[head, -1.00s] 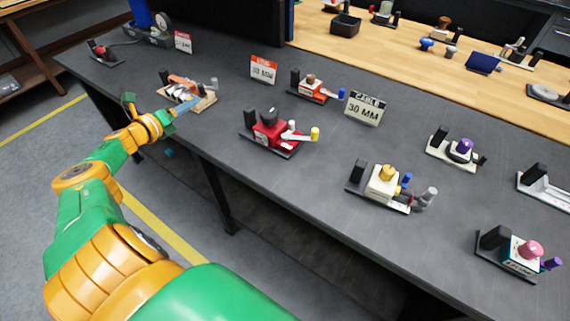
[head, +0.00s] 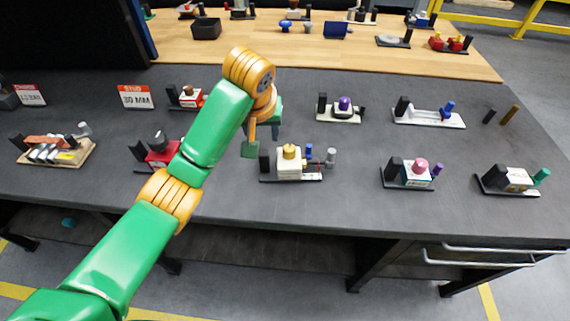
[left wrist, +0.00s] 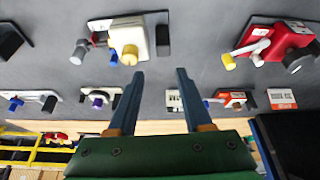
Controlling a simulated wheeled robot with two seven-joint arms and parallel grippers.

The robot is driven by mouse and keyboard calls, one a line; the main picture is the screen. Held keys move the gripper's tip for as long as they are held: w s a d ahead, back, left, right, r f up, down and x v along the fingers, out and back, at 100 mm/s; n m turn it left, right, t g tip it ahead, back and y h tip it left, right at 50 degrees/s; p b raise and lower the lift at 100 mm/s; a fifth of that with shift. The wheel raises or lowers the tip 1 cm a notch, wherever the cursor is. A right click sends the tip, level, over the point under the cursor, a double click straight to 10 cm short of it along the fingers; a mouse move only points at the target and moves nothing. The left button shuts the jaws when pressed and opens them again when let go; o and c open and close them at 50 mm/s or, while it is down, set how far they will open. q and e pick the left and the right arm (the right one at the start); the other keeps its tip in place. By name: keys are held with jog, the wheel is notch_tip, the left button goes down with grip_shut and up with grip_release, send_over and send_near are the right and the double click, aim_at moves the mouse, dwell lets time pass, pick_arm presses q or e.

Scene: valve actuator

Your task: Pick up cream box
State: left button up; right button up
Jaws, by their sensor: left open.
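The cream box (head: 289,168), with a yellow knob on top, sits upright on a dark base on the grey table, with a black block at its left and blue and grey posts at its right. In the left wrist view the cream box (left wrist: 128,36) shows at the upper left, apart from the fingers. My left gripper (head: 262,141) hangs above and just behind the box in the head view, partly hidden by its own wrist. In the left wrist view its fingers (left wrist: 158,74) are spread with nothing between them. My right gripper is out of view.
A red device (head: 160,154) stands left, partly behind my arm. A purple-knobbed device (head: 344,106) stands behind the cream box and a pink-knobbed one (head: 418,168) to its right. A sign (head: 136,97) stands at the back left. Bare table lies between devices.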

aim_at(264, 152)
pick_arm(q)
jog(key=x, duration=1.2)
jog(key=shift+s+a+f, duration=0.1)
jog(key=shift+s+a, duration=0.2)
jog(key=shift+a, duration=0.1)
grip_shut()
dwell(0.6)
